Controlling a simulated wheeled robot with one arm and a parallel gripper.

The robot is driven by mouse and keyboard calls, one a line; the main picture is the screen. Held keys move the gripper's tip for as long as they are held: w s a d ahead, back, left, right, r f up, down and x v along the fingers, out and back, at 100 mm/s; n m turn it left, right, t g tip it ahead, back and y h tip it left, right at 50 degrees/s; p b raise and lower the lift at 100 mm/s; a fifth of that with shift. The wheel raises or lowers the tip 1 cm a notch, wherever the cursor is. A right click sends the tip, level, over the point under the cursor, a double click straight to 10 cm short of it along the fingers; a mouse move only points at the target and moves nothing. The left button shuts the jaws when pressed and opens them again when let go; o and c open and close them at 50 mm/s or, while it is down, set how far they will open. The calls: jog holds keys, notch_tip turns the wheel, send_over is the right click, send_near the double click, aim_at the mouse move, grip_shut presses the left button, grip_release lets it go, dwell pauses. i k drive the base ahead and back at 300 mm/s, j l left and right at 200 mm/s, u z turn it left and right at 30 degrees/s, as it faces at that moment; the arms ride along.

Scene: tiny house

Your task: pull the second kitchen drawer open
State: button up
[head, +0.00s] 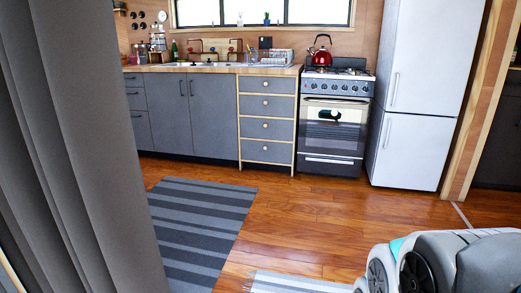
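A stack of several grey drawers with pale wooden framing and round knobs stands in the kitchen counter, left of the stove. The second drawer from the top (281,107) is flush with the others and looks shut. Its round knob (265,104) shows at its middle. The top drawer (281,84) and the third drawer (281,129) also look shut. My gripper is not in view; only a grey and white part of my own body shows at the lower right, well apart from the drawers.
A stove (333,135) with a red kettle (320,52) stands right of the drawers, then a white fridge (407,150). A grey curtain (75,160) fills the left side. A striped rug (195,225) lies on the floor. Bare wooden floor (290,215) lies before the drawers.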

aim_at(278, 106)
jog(key=i+u, duration=0.1)
jog(key=i, duration=2.1)
jog(key=i+j+z, duration=0.1)
jog(key=i+z, duration=0.2)
jog(key=i, duration=0.2)
jog(key=i+j+z, duration=0.3)
jog(key=i, duration=0.2)
jog(key=i+j+z, duration=0.35)
jog(key=i, duration=0.15)
jog(key=l, duration=0.05)
